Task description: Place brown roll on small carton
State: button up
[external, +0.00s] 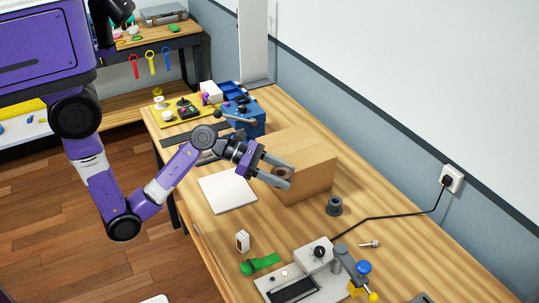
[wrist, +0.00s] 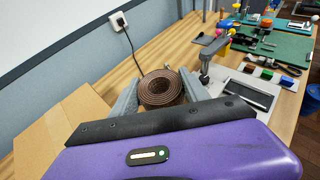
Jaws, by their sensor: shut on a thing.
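The brown roll (wrist: 161,87) is a coiled strap held between the two grey fingers of my gripper (wrist: 163,97) in the wrist view, its round face towards the camera. In the external view, my gripper (external: 288,177) is shut on the brown roll (external: 281,171), partly hidden by the fingers, in front of the carton's left side. The small carton (external: 307,160) is a plain tan cardboard box standing on the table. In the wrist view, the carton (wrist: 62,133) lies to the left of the roll. I cannot tell whether the roll touches the carton.
The wooden table (external: 390,240) also holds a white sheet (external: 228,191), a dark spool (external: 334,205), a green tool (external: 260,264) and a grey fixture (external: 303,284). A black cable (external: 390,217) runs to the wall socket (external: 452,179). A blue box (external: 243,118) stands behind the arm.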

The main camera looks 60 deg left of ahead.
jog(key=w+a+r+n+t+y+b, duration=0.1)
jog(key=w+a+r+n+y+b, duration=0.15)
jog(key=w+a+r, duration=0.65)
notch_tip(320, 180, up, 7)
jog(key=b, duration=0.4)
send_over(284, 145)
jog(key=shift+t, duration=0.6)
notch_tip(284, 145, down, 20)
jog(key=shift+w+a+f+b, duration=0.1)
jog(key=shift+f+b, duration=0.15)
jog(key=shift+b, duration=0.2)
jog(key=shift+n+y, duration=0.25)
jog(key=o, duration=1.4)
jog(key=shift+f, duration=0.1)
jog(key=shift+s+a+r, duration=0.15)
jog(key=shift+s+r, duration=0.1)
jog(key=v, duration=1.1)
jog(key=shift+a+r, duration=0.1)
jog(key=shift+a, duration=0.05)
